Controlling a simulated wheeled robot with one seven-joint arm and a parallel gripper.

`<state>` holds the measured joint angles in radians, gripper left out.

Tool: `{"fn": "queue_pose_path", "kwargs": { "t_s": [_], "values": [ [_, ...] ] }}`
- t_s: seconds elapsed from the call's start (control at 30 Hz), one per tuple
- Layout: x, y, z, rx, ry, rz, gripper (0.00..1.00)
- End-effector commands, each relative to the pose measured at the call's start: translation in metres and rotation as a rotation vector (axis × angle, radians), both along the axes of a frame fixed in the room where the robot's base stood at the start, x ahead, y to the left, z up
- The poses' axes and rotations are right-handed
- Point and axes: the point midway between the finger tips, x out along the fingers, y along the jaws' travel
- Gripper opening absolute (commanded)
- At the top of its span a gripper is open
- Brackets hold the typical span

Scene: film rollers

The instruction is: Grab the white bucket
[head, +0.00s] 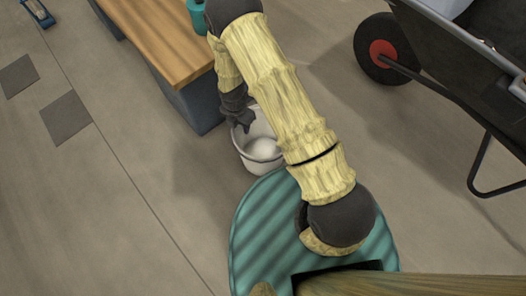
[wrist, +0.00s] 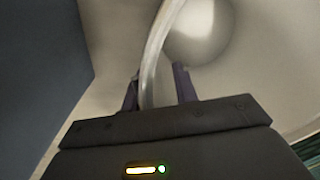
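The white bucket (head: 262,151) stands on the floor in the head view, beside the bench and partly hidden by my arm. My gripper (head: 243,124) points down at the bucket's left rim. In the wrist view the bucket's pale rim (wrist: 153,58) runs between the two dark fingers of my gripper (wrist: 157,75). The fingers are apart, with the rim close to the left finger and a gap to the right finger. I cannot tell whether the left finger touches the rim.
A bench (head: 168,42) with a wooden top stands left of the bucket. Its dark side also shows in the wrist view (wrist: 42,62). A black wheelbarrow (head: 455,70) stands at the right. Open floor (head: 110,200) lies at the lower left.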

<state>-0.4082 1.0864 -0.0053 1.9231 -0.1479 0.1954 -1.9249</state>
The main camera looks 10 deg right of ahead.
Motion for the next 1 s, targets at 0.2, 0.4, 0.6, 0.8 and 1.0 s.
{"fn": "queue_pose_path", "kwargs": {
  "t_s": [0.2,0.4,0.6,0.8,1.0],
  "values": [
    [-0.0005,0.0013,0.0005,0.0,0.0,0.003,0.29],
    [-0.0006,0.0018,0.0004,0.0,0.0,0.004,0.23],
    [-0.0007,0.0017,0.0004,0.0,0.0,0.004,0.0],
    [-0.0007,0.0015,0.0004,0.0,0.0,0.003,0.0],
    [-0.0006,0.0013,0.0002,0.0,0.0,0.002,0.0]
  ]
}}
